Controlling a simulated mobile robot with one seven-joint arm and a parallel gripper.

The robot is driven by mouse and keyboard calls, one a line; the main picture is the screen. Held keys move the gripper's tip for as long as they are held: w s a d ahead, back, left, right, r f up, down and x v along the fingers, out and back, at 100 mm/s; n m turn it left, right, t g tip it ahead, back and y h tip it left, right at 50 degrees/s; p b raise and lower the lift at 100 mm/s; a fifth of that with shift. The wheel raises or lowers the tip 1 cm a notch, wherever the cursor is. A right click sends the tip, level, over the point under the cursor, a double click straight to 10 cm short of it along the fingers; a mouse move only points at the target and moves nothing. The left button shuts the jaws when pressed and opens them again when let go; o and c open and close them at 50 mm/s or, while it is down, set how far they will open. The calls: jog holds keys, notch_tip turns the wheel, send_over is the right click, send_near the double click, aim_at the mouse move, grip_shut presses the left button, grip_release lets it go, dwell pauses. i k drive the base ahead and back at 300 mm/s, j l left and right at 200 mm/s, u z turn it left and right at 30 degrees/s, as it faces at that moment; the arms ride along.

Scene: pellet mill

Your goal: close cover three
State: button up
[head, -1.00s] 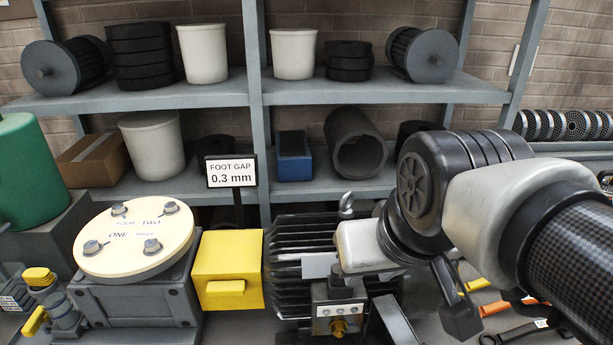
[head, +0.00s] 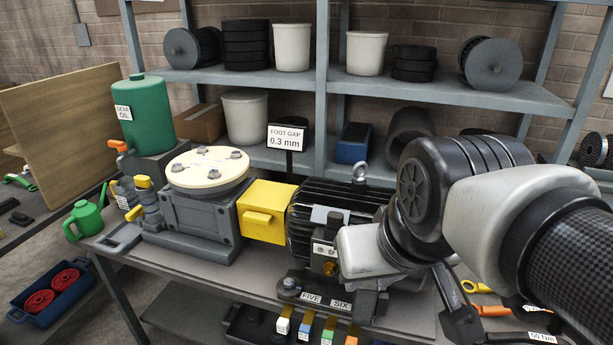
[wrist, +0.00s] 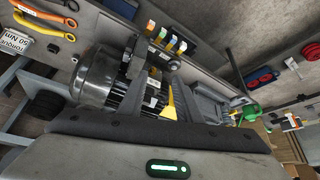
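A round cream lid (head: 208,170) with several bolts on top lies flat on a grey pump housing (head: 200,215). Its number labels are too small to read now. I cannot single out a cover marked three. A yellow box-shaped guard (head: 265,212) with a front handle sits between the housing and the black finned motor (head: 330,215); it looks shut. The motor also shows in the wrist view (wrist: 98,78). My gripper (wrist: 158,108) has its two dark fingers apart, with nothing seen between them, over the bench by the motor. In the head view my arm hides the motor's right end.
A shelf (head: 510,97) with tubs and rollers stands behind. A "FOOT GAP 0.3 mm" sign (head: 287,138) rises behind the guard. A green oil tank (head: 147,115) and a green watering can (head: 85,220) are at left. A blue bin (head: 50,290) with red wheels is lower left.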

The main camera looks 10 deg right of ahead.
aim_at(368, 301)
jog(key=k+l+u, duration=0.1)
jog(key=k+l, duration=0.2)
jog(key=k, duration=0.15)
jog(key=k+l, duration=0.3)
jog(key=l+u, duration=0.3)
jog(key=l, duration=0.25)
jog(key=i+l+u, duration=0.15)
jog(key=l+u, duration=0.1)
jog(key=l, duration=0.25)
jog(key=i+j+z, duration=0.3)
jog(key=k+j, duration=0.05)
